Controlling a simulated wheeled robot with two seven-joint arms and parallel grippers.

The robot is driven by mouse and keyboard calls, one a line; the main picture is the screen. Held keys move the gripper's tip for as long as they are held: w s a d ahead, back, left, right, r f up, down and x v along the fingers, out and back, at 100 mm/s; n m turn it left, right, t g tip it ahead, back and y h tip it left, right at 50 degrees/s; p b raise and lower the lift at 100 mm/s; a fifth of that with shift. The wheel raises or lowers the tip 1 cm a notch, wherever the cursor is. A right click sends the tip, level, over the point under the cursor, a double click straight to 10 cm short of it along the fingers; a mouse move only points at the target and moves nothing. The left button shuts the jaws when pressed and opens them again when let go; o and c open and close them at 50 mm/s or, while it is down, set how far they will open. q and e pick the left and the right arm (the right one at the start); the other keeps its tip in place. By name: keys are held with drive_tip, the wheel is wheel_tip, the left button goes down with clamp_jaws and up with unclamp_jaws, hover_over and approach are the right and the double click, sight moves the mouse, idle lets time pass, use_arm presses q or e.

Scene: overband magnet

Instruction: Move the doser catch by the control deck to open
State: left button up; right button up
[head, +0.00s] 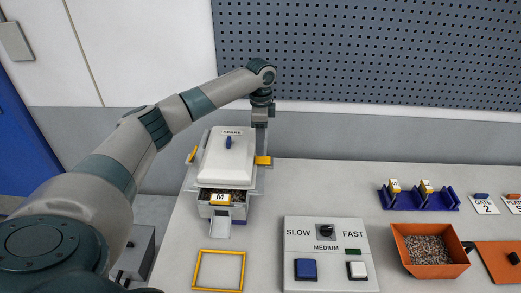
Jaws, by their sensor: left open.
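The doser (228,165) is a white lidded box at the left of the table, with a SPARE label and a blue knob on its lid. A yellow catch (264,160) sits on its right side, the side nearer the control deck (326,250), and looks about level. A second yellow catch (192,154) on the left side looks tilted. My left gripper (259,143) points down just above the right catch, open; the fingertips are small, and I cannot tell whether they touch it. My right gripper is not in view.
A yellow frame (218,270) lies in front of the doser's chute (221,227). The deck carries a speed knob and blue and white buttons. Further right are an orange tray (430,250) of granules and a blue rack (420,200). The table behind the deck is clear.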

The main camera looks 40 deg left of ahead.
sight(261, 159)
use_arm(q)
drive_tip(key=shift+f+p, duration=0.85)
drive_tip(key=shift+f, duration=2.1)
drive_tip(key=shift+c, duration=0.6)
drive_tip(key=c, duration=0.9)
